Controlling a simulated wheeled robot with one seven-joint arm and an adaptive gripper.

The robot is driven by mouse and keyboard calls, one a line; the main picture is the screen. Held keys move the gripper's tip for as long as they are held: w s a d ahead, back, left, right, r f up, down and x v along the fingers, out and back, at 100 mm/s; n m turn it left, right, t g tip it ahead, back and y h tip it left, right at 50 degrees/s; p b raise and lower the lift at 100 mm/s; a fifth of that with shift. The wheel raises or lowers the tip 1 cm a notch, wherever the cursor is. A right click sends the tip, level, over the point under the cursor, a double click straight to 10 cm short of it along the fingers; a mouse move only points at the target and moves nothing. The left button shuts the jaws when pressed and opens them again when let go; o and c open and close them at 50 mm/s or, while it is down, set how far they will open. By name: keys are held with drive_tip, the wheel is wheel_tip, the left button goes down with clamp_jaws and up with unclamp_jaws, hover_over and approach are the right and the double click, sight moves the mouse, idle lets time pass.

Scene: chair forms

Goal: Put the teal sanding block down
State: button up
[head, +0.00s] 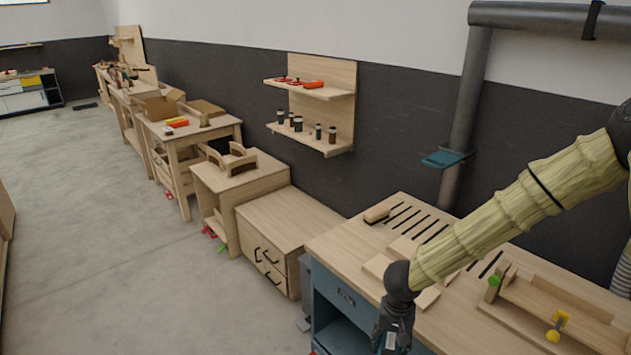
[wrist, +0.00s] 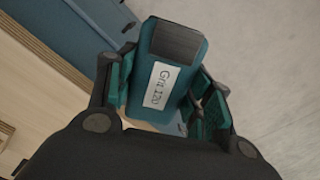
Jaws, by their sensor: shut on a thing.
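The teal sanding block (wrist: 172,68) shows in the wrist view, with a dark grey pad on one end and a white label reading "Grit 120". My gripper (wrist: 167,95) is shut on it, with a finger on each side. Pale floor shows beyond the block on the right, and the bench edge lies to the left. In the head view my gripper (head: 393,338) hangs at the bottom, by the front edge of the workbench (head: 335,240). The block cannot be made out in the head view.
The workbench top carries several pale wood pieces (head: 377,214), dark slots and a wooden jig with a yellow knob (head: 556,325). A lower wooden cabinet (head: 290,218) stands to its left. A wall shelf (head: 315,140) holds small jars. Open floor (head: 130,270) lies at the left.

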drive_tip(key=n, duration=0.2)
drive_tip(key=a+n, duration=0.1)
drive_tip(key=shift+s+f, duration=0.25)
drive_tip(key=shift+s, duration=0.1)
drive_tip(key=shift+s+a+f+n, duration=0.1)
drive_tip(key=shift+f+n, duration=0.2)
drive_tip(key=shift+n, duration=0.1)
wheel_tip(320, 180, down, 5)
drive_tip(key=b, duration=0.6)
drive_tip(key=shift+f, duration=0.2)
